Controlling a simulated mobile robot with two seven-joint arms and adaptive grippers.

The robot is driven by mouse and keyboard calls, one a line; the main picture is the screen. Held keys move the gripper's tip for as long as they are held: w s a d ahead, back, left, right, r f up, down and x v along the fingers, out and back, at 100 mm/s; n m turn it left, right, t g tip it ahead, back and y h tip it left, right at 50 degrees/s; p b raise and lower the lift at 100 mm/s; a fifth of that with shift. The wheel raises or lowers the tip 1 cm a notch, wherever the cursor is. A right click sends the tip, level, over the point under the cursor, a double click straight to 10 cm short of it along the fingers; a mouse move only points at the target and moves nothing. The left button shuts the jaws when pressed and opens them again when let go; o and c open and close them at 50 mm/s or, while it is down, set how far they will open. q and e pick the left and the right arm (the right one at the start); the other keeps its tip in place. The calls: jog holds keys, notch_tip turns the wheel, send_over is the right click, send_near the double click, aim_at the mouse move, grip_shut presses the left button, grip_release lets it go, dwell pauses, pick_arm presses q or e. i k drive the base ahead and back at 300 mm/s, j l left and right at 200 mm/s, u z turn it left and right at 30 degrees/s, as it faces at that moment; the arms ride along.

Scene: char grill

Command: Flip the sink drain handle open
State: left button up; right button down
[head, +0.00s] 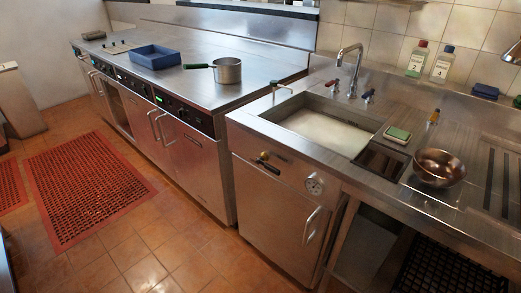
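The sink (370,152) is set in the steel counter at the centre right, with pale, cloudy-looking contents in its basin. A small handle with a yellowish knob (263,156) sticks out of the front panel below the sink and looks like the drain handle. A faucet (356,62) with a red-tipped and a blue-tipped handle stands behind the basin. Neither of my grippers is in view.
A round dial (315,183) and a door handle (312,224) are on the sink cabinet front. A sponge (397,133) and a metal bowl (439,167) sit on the counter right of the basin. Tiled floor (190,244) in front is clear, with a red mat (82,187) at left.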

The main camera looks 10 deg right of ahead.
aim_at(269, 167)
jog(key=i+j+z, duration=0.1)
jog(key=i+j, duration=0.75)
